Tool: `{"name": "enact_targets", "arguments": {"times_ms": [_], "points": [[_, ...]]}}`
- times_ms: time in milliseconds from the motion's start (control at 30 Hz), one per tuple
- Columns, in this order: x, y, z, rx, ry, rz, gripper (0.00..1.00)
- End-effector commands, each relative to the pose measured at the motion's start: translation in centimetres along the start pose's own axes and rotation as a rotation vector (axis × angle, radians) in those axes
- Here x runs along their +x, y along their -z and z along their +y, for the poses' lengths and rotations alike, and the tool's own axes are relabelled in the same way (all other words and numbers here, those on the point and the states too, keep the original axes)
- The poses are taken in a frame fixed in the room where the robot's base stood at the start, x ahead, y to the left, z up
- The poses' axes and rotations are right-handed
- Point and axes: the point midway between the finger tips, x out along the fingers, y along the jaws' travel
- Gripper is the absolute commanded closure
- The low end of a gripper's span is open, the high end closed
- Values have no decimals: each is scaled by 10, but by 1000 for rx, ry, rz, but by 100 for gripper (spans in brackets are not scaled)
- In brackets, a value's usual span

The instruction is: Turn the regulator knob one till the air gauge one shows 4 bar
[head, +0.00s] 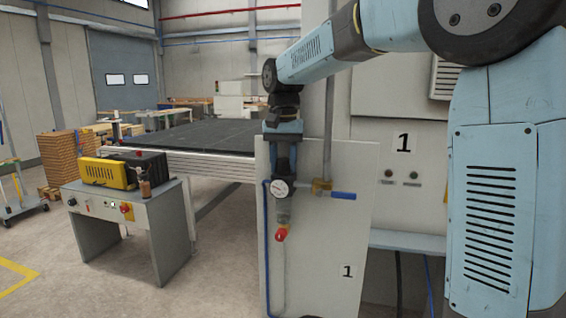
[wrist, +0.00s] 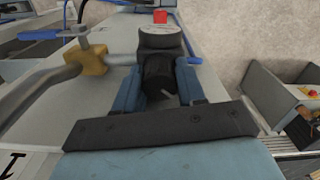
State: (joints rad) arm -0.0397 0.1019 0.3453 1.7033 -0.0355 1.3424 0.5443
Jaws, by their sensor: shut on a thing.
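The air gauge one (head: 279,188) is a small white dial on the regulator, mounted on the light panel marked 1. Its needle is too small to read in the head view. In the wrist view the gauge (wrist: 160,29) is seen at a steep angle and its reading cannot be told. The black regulator knob one (wrist: 158,75) is on top of the regulator. My gripper (wrist: 158,88) points down from above, its blue fingers on both sides of the knob, shut on it. In the head view my gripper (head: 283,155) largely hides the knob.
A brass valve (head: 321,187) with a blue lever is right of the gauge. A red part (head: 281,235) hangs below the regulator. A grey pipe (wrist: 40,88) runs close beside my gripper. A control desk (head: 125,225) stands left, with open floor around it.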

Motion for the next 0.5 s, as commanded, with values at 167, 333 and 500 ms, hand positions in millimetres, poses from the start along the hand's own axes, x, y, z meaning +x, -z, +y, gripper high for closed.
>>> {"name": "enact_targets", "arguments": {"times_ms": [167,333,500], "points": [[0,0,-1,63,0,0,91],[0,0,-1,174,0,0,91],[0,0,-1,306,0,0,91]]}}
